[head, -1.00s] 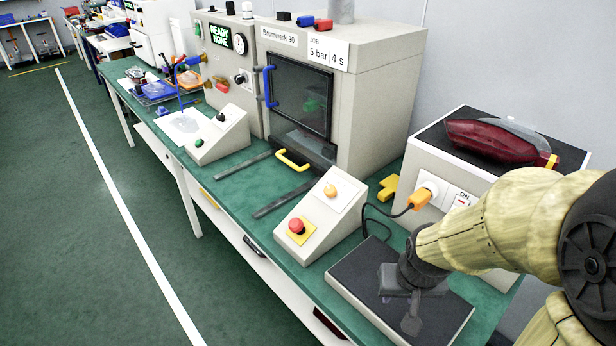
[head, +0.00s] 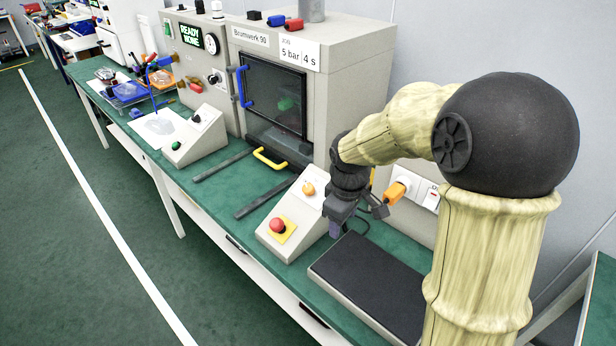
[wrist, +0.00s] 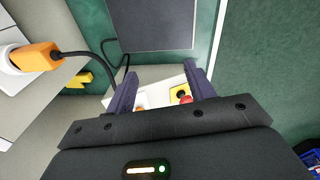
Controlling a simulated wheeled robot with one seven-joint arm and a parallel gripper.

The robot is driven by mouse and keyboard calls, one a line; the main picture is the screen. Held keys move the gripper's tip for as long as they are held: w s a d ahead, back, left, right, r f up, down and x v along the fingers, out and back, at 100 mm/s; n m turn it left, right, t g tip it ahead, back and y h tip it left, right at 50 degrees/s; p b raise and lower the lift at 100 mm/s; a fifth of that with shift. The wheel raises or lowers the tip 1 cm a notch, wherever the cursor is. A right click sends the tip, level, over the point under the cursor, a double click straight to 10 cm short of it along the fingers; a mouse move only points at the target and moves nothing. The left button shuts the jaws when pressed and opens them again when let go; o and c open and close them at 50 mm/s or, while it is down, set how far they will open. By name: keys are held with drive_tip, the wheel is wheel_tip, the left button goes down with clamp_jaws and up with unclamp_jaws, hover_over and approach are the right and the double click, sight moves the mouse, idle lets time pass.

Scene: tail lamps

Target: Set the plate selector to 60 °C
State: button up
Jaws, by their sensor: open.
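No dial marked 60 °C can be read. The near sloped control box (head: 276,248) has a round orange knob (head: 308,188) on a white panel and a red mushroom button (head: 277,225) on yellow. The farther sloped box (head: 197,148) carries a small black knob (head: 196,118) and a green button (head: 176,145). I cannot tell which knob is the plate selector. My gripper (head: 339,222) is open and empty at the right side of the near box, pointing down. In the wrist view its fingers (wrist: 160,75) are apart, with the orange knob (wrist: 140,100) partly hidden behind them.
A black-topped flat slab (head: 368,285) lies at the bench's front right. The grey press cabinet (head: 345,75) stands behind, with a yellow handle (head: 268,158). An orange plug (head: 396,192) with a black cable is in the wall-side socket. Green bench shows between the boxes.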

drive_tip(key=w+a+r+n+p, duration=0.2)
drive_tip(key=w+a+r+n, duration=0.1)
drive_tip(key=w+n, duration=0.15)
drive_tip(key=w+a+r+n+p, duration=0.2)
drive_tip(key=w+a+r+n, duration=0.15)
drive_tip(key=w, duration=0.25)
wheel_tip(320, 180, up, 5)
drive_tip(key=n+p, duration=0.2)
drive_tip(key=n, duration=0.5)
hover_over(308, 187)
drive_tip(key=s+d, duration=0.1)
drive_tip(key=shift+s+f+g+y, duration=0.1)
drive_tip(key=shift+s+g+y, duration=0.05)
drive_tip(key=shift+g+y, duration=0.25)
drive_tip(key=f, duration=0.5)
drive_tip(key=f+p, duration=0.1)
drive_tip(key=f, duration=0.5)
drive_tip(key=w+a+f, duration=0.1)
drive_tip(key=f, duration=0.5)
drive_tip(key=shift+w+f+p, duration=0.1)
drive_tip(key=shift+f+p, duration=0.1)
drive_tip(key=shift+p, duration=0.2)
drive_tip(key=c, duration=1)
